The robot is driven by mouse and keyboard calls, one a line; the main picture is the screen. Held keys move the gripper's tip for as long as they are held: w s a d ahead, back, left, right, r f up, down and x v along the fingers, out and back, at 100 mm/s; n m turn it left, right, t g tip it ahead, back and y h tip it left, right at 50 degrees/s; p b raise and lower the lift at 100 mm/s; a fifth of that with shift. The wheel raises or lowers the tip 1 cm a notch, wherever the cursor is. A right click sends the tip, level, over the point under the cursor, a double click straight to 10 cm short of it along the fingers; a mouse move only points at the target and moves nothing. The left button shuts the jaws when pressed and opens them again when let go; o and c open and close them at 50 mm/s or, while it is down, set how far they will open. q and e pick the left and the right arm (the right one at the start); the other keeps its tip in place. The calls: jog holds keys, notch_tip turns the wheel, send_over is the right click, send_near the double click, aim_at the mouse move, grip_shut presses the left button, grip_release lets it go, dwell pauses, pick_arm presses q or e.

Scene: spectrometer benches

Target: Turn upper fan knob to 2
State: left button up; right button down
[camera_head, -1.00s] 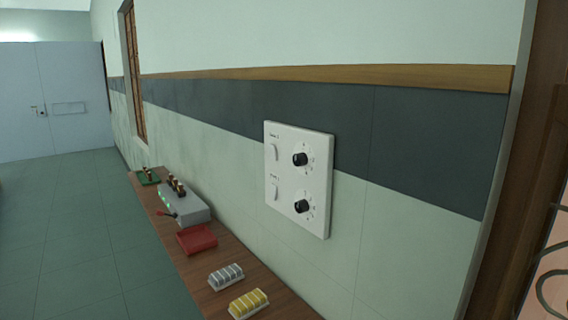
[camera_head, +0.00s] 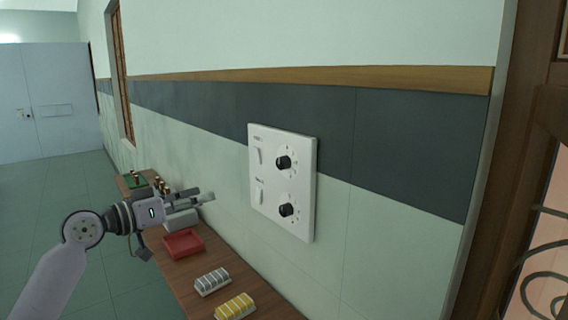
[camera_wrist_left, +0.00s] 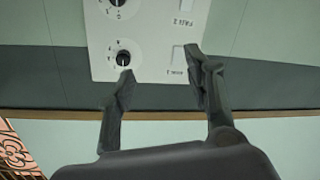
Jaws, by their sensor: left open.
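A white wall panel (camera_head: 307,190) carries two black knobs on its right side and two switches on its left. The upper fan knob (camera_head: 284,162) sits above the lower knob (camera_head: 287,210). My left gripper (camera_head: 203,198) is open and empty, left of the panel and apart from it. The left wrist view is upside down. In it the upper knob (camera_wrist_left: 123,57) shows close to one fingertip of my left gripper (camera_wrist_left: 158,65), not between the fingers. The knob's exact setting is too small to read. My right gripper is not in view.
A narrow wooden bench (camera_head: 178,278) runs along the wall below the panel. On it are a red tray (camera_head: 183,244), a grey block set (camera_head: 212,281), a yellow one (camera_head: 235,306) and a grey device partly hidden by my gripper. A dark wooden frame (camera_head: 497,190) stands at right.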

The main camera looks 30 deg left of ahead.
pick_arm(q)
jog(key=s+d+r+m+h, duration=0.2)
jog(key=d+r, duration=0.3)
jog(key=r, duration=0.1)
jog(key=p, duration=0.9)
send_near(279, 164)
jog(key=x, duration=0.7)
jog(key=shift+w+r, duration=0.15)
jog(key=shift+r, duration=0.15)
jog(key=shift+w+d+f+p, duration=0.2)
jog(key=shift+w+p, duration=0.2)
jog(key=shift+w, duration=0.15)
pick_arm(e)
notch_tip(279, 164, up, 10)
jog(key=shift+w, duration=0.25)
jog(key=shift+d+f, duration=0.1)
pick_arm(q)
grip_shut()
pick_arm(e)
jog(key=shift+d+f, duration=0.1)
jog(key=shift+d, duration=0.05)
